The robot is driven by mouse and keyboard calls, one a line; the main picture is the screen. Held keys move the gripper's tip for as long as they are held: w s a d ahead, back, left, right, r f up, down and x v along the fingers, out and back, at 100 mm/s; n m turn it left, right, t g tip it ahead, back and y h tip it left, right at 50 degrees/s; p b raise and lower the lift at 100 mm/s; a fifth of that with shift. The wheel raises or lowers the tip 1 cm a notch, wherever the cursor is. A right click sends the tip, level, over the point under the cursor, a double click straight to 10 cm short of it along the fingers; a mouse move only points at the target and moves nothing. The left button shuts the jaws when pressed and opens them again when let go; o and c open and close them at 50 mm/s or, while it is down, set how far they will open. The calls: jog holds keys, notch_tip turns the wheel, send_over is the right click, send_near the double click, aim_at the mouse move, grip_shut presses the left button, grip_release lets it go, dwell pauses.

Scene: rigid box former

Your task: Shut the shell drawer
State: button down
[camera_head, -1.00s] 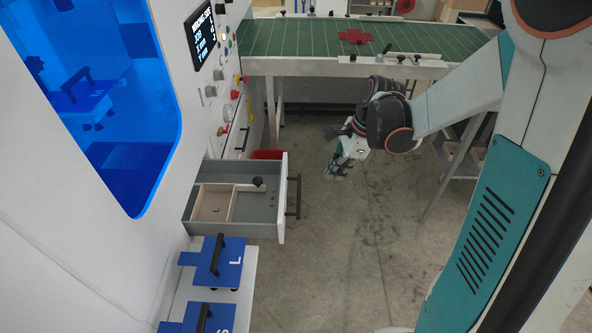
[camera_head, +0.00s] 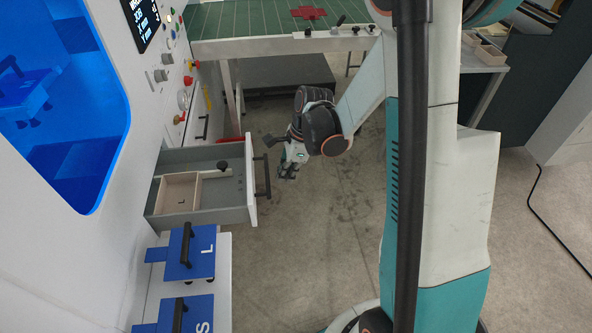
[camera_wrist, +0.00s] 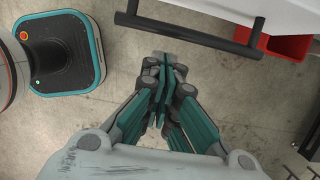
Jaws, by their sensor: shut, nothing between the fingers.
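The shell drawer (camera_head: 228,214) stands open from the white machine, its grey box pulled out to the right. Inside, a light wooden box (camera_head: 181,193) and a dark knob-like part (camera_head: 222,165) show. Its dark bar handle (camera_head: 263,177) is on the front panel; in the wrist view the handle (camera_wrist: 187,36) crosses the top. My gripper (camera_head: 287,173) is shut and empty, just right of the handle in the head view. In the wrist view my gripper (camera_wrist: 163,70) points toward the handle, with floor showing between them; I see no contact.
Blue plates marked L (camera_head: 190,252) and S (camera_head: 187,315) lie on a white shelf below the drawer. A green conveyor table (camera_head: 260,18) stands behind. A red bin (camera_wrist: 285,40) is beyond the handle.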

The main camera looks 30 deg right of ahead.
jog(key=shift+w+a+f, duration=0.15)
jog(key=shift+w+a, duration=0.1)
jog(key=shift+a, duration=0.35)
jog(key=w+a, duration=0.2)
jog(key=a, duration=0.6)
jog(key=w+a, duration=0.3)
jog(key=a, duration=0.5)
jog(key=w+a, duration=0.3)
jog(key=a, duration=0.5)
jog(key=shift+a+b, duration=0.4)
